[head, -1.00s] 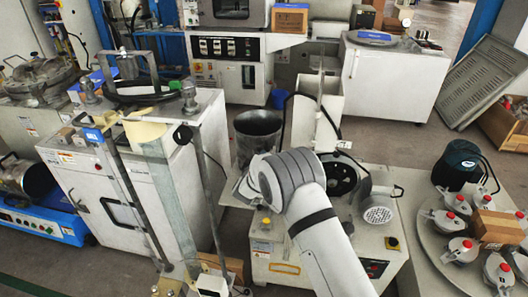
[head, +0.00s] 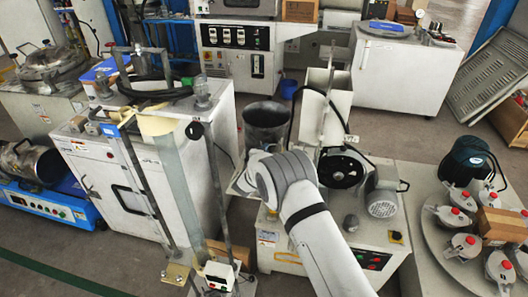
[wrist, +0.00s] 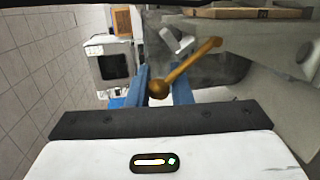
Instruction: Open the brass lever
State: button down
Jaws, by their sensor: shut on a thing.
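The brass lever (wrist: 193,62) shows in the wrist view as a golden rod with a ball knob at its lower left end. The rod slants up to the right, to a grey metal fitting. My gripper (wrist: 162,84) has blue fingers on either side of the ball knob and is shut on the lever's knob end. In the head view my arm covers the place where it reaches, and neither the lever nor the fingers can be made out there.
A dark metal bucket (head: 265,122) stands just beyond my arm. A machine with a black wheel and grey motor (head: 382,198) is to its right. A round table (head: 440,237) with red-capped pots stands at far right. A tall testing frame (head: 178,190) stands to the left.

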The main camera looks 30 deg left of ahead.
jog(key=shift+s+d+f, duration=0.1)
jog(key=shift+f, duration=0.35)
jog(key=c, duration=1.5)
grip_release()
jog(key=shift+c, duration=0.2)
jog(key=shift+o, duration=1.4)
jog(key=shift+r, duration=0.2)
jog(key=a+v, duration=0.1)
jog(key=v, duration=0.6)
jog(key=shift+s+d, duration=0.3)
jog(key=shift+d, duration=0.15)
